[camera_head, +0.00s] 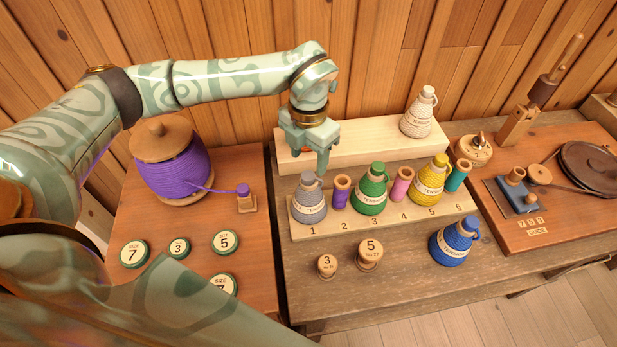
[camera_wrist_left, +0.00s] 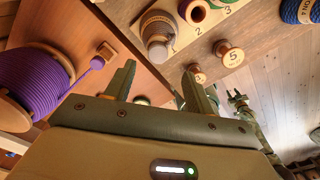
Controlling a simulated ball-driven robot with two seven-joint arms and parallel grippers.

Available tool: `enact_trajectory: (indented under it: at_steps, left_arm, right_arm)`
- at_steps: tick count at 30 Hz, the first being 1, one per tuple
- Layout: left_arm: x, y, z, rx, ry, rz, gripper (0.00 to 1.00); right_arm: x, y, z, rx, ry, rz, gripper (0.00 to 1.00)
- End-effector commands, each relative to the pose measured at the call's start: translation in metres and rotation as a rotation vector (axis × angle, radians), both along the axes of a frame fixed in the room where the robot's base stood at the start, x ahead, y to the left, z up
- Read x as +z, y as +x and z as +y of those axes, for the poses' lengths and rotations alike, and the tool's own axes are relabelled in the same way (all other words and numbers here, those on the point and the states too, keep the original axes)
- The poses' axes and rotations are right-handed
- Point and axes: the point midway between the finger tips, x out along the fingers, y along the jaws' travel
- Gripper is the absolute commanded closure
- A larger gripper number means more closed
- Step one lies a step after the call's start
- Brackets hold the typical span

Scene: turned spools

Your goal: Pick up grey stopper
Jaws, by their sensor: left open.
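The grey stopper (camera_head: 307,179) is the rounded grey top of the grey cord-wrapped bottle (camera_head: 309,208), which stands upright at place 1 on the numbered board. In the left wrist view the stopper (camera_wrist_left: 157,50) faces the camera on top of the bottle (camera_wrist_left: 158,28). My left gripper (camera_head: 312,158) is open and empty, just above and behind the stopper in the head view; I see no contact. Its two fingers (camera_wrist_left: 158,72) stand apart below the stopper in the wrist view. What looks like my right gripper (camera_wrist_left: 238,103) is small and unclear there.
Next to the bottle is a purple spool (camera_head: 341,193), then a green bottle (camera_head: 370,194), a pink spool (camera_head: 402,184) and a yellow bottle (camera_head: 431,183). A pale raised shelf (camera_head: 365,143) lies behind.

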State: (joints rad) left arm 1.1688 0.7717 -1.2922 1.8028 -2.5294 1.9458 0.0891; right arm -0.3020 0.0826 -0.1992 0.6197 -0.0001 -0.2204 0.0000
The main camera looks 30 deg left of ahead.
Motion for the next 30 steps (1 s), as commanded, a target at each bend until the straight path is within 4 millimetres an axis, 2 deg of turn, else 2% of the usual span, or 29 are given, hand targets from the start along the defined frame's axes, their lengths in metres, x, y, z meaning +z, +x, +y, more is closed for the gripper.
enact_trajectory:
  at_steps: [5,12,20,21,26,30]
  left_arm:
    - [-0.016,0.001,0.001,0.001,0.001,0.002,0.46]
    - [-0.053,0.004,0.003,0.001,0.0,0.002,0.46]
    - [-0.057,0.004,0.004,0.0,0.001,-0.001,0.46]
    - [-0.057,0.004,0.004,0.0,0.001,-0.001,0.49]
    - [-0.057,0.004,0.004,0.0,0.001,0.0,0.93]
    - [-0.057,0.004,0.004,0.0,0.001,0.0,0.94]
  right_arm:
    - [-0.003,0.001,0.0,-0.001,0.0,0.0,0.64]
    - [-0.01,-0.001,0.0,-0.001,0.001,0.003,0.64]
    - [-0.01,0.0,0.003,-0.002,0.005,0.003,0.64]
    - [-0.01,0.0,0.003,-0.002,0.005,0.003,0.64]
    - [-0.01,0.0,0.004,-0.001,0.005,0.002,0.64]
    - [-0.01,0.0,0.004,-0.001,0.005,0.002,0.64]
